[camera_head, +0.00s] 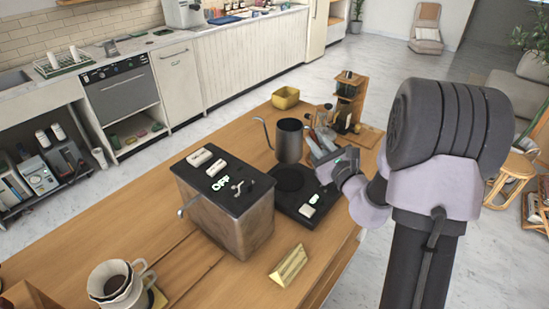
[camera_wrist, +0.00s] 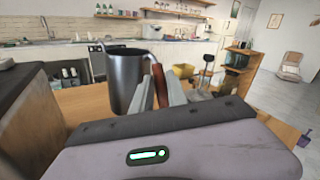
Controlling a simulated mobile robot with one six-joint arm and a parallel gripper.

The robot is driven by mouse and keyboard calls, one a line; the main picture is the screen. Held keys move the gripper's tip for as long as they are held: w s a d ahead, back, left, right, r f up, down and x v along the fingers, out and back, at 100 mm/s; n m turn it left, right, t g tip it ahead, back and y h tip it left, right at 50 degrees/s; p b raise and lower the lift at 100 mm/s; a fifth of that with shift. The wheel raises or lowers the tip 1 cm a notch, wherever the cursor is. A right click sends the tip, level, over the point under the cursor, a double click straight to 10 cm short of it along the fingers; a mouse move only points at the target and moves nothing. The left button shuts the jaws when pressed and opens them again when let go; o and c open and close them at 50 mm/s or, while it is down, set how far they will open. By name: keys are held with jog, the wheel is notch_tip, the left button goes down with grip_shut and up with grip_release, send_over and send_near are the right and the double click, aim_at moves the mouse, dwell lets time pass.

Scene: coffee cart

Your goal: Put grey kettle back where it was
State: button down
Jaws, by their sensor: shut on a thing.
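The grey kettle (camera_head: 290,142) is upright at the middle of the wooden counter, with its thin spout toward the left. In the wrist view the kettle (camera_wrist: 127,80) stands just left of my fingers. My gripper (camera_wrist: 160,85) is shut on its reddish-brown handle (camera_wrist: 157,82). In the head view the kettle appears over the far edge of a black base with a round plate (camera_head: 289,179). I cannot tell whether its bottom touches anything. My wrist and arm come in from the right and partly hide the fingers in the head view.
A boxy machine with a dark top (camera_head: 225,195) stands left of the black base. A yellow bowl (camera_head: 286,98) and a wooden rack (camera_head: 350,95) are behind. A yellow triangular block (camera_head: 288,266) lies near the front. A dripper (camera_head: 115,285) is at front left.

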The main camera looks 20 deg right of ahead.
jog(key=shift+w+f, duration=0.15)
jog(key=shift+w, duration=0.15)
jog(key=f+b, duration=0.1)
jog(key=f, duration=0.2)
jog(key=f+b, duration=0.2)
jog(key=f, duration=0.1)
jog(key=f+b, duration=0.1)
jog(key=f, duration=0.2)
jog(key=shift+s+f+b, duration=0.15)
jog(key=shift+s+b, duration=0.25)
jog(key=shift+f, duration=0.1)
jog(key=shift+f, duration=0.15)
jog(key=c, duration=1.3)
grip_release()
jog(key=shift+r, duration=0.35)
jog(key=s, duration=1.2)
jog(key=shift+d+f+p, duration=0.1)
jog(key=shift+d+p, duration=0.2)
